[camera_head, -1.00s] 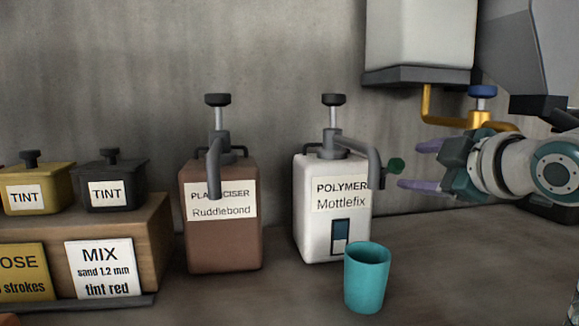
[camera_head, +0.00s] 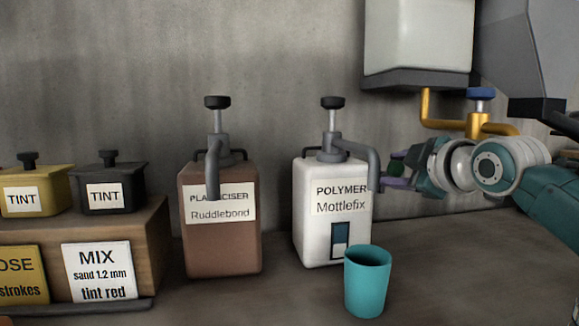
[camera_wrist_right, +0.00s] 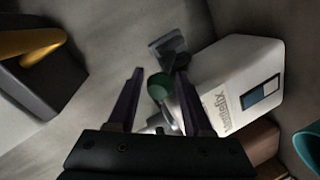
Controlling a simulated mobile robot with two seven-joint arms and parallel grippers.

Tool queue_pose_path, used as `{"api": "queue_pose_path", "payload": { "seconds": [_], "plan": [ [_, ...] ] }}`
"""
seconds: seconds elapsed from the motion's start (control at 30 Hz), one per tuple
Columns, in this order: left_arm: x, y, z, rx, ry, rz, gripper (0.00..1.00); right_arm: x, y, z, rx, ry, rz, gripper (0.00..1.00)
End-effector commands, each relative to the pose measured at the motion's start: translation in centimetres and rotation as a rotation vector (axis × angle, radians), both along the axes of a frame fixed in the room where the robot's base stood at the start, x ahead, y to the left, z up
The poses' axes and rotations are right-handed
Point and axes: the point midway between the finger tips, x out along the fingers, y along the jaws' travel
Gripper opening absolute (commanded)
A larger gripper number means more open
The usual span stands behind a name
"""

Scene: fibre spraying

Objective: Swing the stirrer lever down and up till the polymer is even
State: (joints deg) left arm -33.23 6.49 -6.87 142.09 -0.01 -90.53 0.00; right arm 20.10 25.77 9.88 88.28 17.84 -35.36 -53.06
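The white polymer canister (camera_head: 310,210) labelled Mottlefix stands upright on the bench. The green knob of the stirrer lever (camera_head: 397,167) sticks out at the canister's right side, just behind the grey spout. My right gripper (camera_head: 393,176) is at the knob. Contact cannot be told. My left gripper is out of view.
A teal cup (camera_head: 367,283) stands in front of the canister. A brown plasticiser canister (camera_head: 221,245) is to the left, beyond it a wooden stand with tint pots (camera_head: 108,190). A yellow pipe with a blue-topped valve (camera_head: 481,110) hangs above my right arm.

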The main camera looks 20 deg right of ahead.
Motion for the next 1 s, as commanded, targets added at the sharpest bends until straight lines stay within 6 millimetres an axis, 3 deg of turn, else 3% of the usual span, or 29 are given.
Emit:
{"api": "queue_pose_path", "payload": {
  "seconds": [0.07, 0.43, 1.0],
  "plan": [
    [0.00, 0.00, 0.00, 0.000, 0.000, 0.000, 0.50, -0.01, 0.00, -0.01, 0.000, 0.000, 0.000, 0.40],
    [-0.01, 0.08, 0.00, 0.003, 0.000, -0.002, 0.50, -0.03, -0.01, -0.01, 0.000, 0.000, 0.000, 0.00],
    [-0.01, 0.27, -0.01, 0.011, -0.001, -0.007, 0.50, -0.03, -0.01, -0.01, 0.000, 0.000, 0.000, 0.00]
  ]
}}
